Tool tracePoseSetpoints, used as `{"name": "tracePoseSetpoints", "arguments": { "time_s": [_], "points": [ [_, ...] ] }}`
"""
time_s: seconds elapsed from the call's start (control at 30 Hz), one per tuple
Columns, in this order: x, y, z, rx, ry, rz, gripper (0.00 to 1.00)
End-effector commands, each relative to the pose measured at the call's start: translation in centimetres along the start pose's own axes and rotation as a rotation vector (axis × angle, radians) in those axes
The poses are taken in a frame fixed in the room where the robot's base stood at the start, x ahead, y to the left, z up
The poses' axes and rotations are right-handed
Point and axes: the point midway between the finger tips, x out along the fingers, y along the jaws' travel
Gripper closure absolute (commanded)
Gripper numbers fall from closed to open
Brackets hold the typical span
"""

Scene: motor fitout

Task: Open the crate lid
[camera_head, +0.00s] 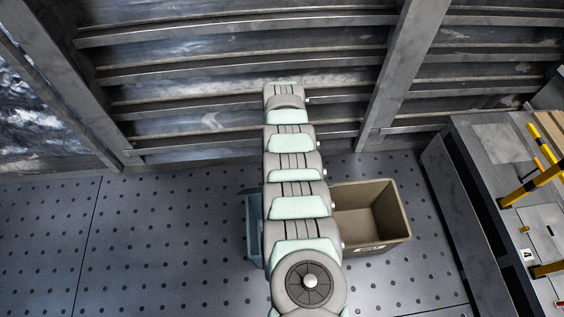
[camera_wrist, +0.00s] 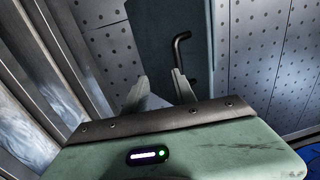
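A blue-grey box-like thing (camera_head: 253,228), perhaps the crate, stands on the floor and is mostly hidden behind my arm in the head view. In the wrist view, a grey-green panel (camera_wrist: 160,25) with a bent black handle (camera_wrist: 182,42) lies ahead of my gripper; I cannot tell for sure that it is the crate lid. My gripper (camera_wrist: 159,80) has its two fingers apart, with nothing seen held between them. The handle is just beyond the right fingertip; I cannot tell whether they touch. The gripper is hidden in the head view.
An open tan bin (camera_head: 371,215) with a label stands right of my arm. A grey workbench (camera_head: 500,143) with yellow bars (camera_head: 535,180) is at the right. A ribbed metal wall (camera_head: 220,70) closes off the back. The dotted floor (camera_head: 150,240) is clear at left.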

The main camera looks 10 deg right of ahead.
Motion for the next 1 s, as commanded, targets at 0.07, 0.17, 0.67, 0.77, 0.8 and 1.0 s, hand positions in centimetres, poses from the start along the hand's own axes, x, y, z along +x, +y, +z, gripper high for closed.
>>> {"name": "tracePoseSetpoints", "arguments": {
  "time_s": [0.07, 0.17, 0.67, 0.77, 0.8, 1.0],
  "points": [
    [-2.7, 0.0, 0.0, -0.001, 0.0, 0.003, 0.68],
    [-4.5, 0.0, 0.0, -0.001, 0.0, 0.002, 0.68],
    [-7.2, -0.1, -0.1, -0.001, 0.001, -0.001, 0.68],
    [-7.2, 0.0, -0.1, -0.002, 0.001, -0.001, 0.68],
    [-7.2, 0.0, -0.1, -0.002, 0.001, -0.001, 0.68],
    [-7.2, 0.0, -0.1, -0.002, 0.001, -0.001, 0.68]
  ]
}}
